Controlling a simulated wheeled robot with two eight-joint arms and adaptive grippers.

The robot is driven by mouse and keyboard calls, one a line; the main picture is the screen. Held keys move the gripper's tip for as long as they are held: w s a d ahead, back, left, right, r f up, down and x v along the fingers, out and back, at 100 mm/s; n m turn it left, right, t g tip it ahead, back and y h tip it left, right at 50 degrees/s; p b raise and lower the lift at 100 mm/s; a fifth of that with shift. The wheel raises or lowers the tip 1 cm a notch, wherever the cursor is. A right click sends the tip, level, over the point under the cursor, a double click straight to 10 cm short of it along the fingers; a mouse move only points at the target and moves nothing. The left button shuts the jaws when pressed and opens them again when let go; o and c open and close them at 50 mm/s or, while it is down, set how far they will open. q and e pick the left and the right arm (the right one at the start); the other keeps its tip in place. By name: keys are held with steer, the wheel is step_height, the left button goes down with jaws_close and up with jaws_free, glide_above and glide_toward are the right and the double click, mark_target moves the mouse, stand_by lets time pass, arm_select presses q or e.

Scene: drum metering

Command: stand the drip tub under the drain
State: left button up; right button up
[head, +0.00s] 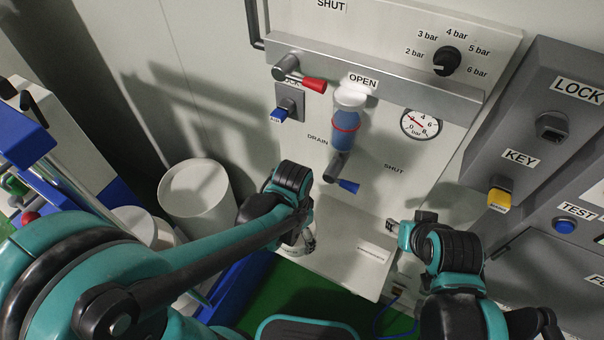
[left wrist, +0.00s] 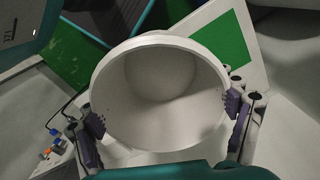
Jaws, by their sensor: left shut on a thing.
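The drip tub (left wrist: 190,118) is a white round tub, seen from above with its mouth towards the left wrist camera. My left gripper (left wrist: 165,115) is shut on it, with a finger pad at each side of its wall. In the head view, my left gripper (head: 308,240) is below the drain, and its arm and hand hide the tub. The drain (head: 336,167) is a dark stub with a blue lever (head: 348,187), under a blue-filled bowl (head: 345,130). My right gripper (head: 410,228) is to the right of the drain, its fingertips unclear.
A pale ledge (head: 345,260) juts out below the panel. A large white cylinder (head: 195,190) stands to the left, beside blue framing. A grey box (head: 555,130) with a yellow key knob is at the right. Green floor (head: 262,295) shows in front.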

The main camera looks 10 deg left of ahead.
arm_select(q)
steer(key=w+a+f+n, duration=0.1)
steer(key=w+a+n, duration=0.1)
steer(key=w+a, duration=0.1)
steer(key=w+a+f+n+b, duration=0.1)
steer(key=w+a+f+n, duration=0.1)
steer(key=w+a+n, duration=0.1)
steer(key=w+a+f+n+b, duration=0.1)
steer(key=w+a+f+n, duration=0.1)
steer(key=w+a+n, duration=0.1)
steer(key=shift+w+a+f, duration=0.2)
steer(key=shift+w+a, duration=0.65)
steer(key=shift+w, duration=0.3)
steer(key=d+r+m, duration=0.4)
steer(key=d+m, duration=0.3)
steer(key=d, duration=0.3)
steer(key=shift+m, duration=0.6)
steer(key=f+b, duration=0.1)
steer(key=f, duration=0.2)
steer(key=f+b, duration=0.1)
steer(key=f, duration=0.1)
steer(key=shift+w+d+b, duration=0.25)
steer(key=shift+w+b, duration=0.1)
steer(key=shift+f+b, duration=0.8)
steer(key=shift+f, duration=1.4)
